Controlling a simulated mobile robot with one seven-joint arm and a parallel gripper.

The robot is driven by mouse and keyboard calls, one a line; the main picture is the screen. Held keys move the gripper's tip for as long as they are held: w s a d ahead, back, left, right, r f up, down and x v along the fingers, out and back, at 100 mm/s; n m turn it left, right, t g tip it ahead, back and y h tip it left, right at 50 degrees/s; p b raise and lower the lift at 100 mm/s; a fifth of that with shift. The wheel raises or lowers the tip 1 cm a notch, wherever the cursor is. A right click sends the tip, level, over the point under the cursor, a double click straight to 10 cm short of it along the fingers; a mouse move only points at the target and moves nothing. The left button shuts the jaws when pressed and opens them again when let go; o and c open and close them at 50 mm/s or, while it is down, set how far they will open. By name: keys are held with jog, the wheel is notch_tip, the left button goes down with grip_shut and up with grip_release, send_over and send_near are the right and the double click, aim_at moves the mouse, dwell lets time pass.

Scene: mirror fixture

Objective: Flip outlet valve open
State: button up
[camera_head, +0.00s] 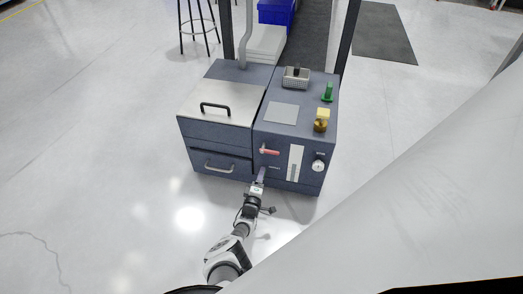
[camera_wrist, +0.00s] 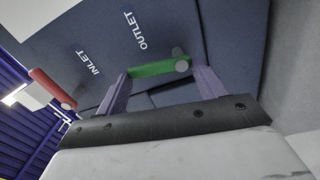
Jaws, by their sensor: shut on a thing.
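The outlet valve's green handle (camera_wrist: 150,69) shows in the wrist view, beside the white OUTLET lettering on the dark blue panel. It lies across the picture between the two purple fingers of my gripper (camera_wrist: 162,78), with its pivot end by the right finger. My gripper is shut on this handle. In the head view my gripper (camera_head: 261,176) is at the lower front of the blue cabinet (camera_head: 262,130), below the red handle. The green outlet handle cannot be made out there.
The inlet valve's red handle (camera_wrist: 52,88) is left of my gripper; it also shows in the head view (camera_head: 269,152). A white gauge strip (camera_head: 295,163) and round dial (camera_head: 318,166) are to its right. A drawer handle (camera_head: 219,167) is at left. The floor in front is clear.

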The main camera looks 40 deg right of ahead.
jog(key=shift+w+a+n, duration=0.1)
jog(key=shift+w+n, duration=0.15)
jog(key=shift+n, duration=0.55)
jog(key=o, duration=1)
jog(key=shift+s+a, duration=0.2)
